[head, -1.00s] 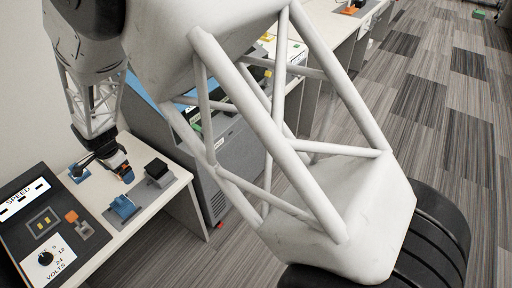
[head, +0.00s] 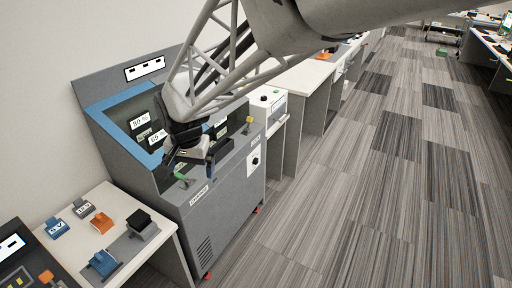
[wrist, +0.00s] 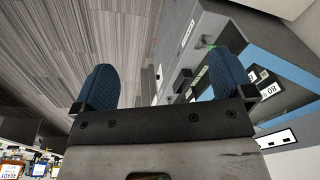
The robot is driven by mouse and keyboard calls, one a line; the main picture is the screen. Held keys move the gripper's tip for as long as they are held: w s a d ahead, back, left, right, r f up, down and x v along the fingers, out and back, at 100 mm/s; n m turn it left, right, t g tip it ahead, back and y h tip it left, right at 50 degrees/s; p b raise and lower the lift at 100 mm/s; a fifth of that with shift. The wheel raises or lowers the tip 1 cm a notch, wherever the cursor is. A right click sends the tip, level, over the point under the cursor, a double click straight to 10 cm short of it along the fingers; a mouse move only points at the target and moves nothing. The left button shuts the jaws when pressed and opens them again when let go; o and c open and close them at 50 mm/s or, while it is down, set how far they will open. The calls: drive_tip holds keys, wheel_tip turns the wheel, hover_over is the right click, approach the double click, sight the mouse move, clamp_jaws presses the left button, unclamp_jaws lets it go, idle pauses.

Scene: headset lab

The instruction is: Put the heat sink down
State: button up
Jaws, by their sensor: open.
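My gripper (head: 191,164) is open and hangs in front of the grey machine labelled CHARGE. In the wrist view (wrist: 160,75) its two blue-padded fingers stand wide apart with nothing between them. I cannot tell for sure which thing is the heat sink. On the white table at lower left are an orange block (head: 107,222), a black block (head: 140,220) on a grey base, and a blue block (head: 102,262) in front. A blue piece marked 5 V (head: 57,228) and a grey piece marked 12 V (head: 84,209) lie behind them.
The grey machine (head: 225,205) has a blue-framed recess with labelled parts and a green lever (head: 181,177) just below my gripper. A white box (head: 268,105) and a row of benches stand beyond it.

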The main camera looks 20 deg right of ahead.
drive_tip(key=s+d+r+n, duration=0.2)
drive_tip(key=s+d, duration=0.8)
drive_tip(key=s, duration=0.1)
drive_tip(key=s+d+r+n+t, duration=0.1)
drive_tip(key=s+d+r+n, duration=0.1)
drive_tip(key=s+d, duration=0.8)
drive_tip(key=shift+s+r+h, duration=0.3)
drive_tip(key=shift+s+r, duration=0.2)
drive_tip(key=shift+s, duration=0.15)
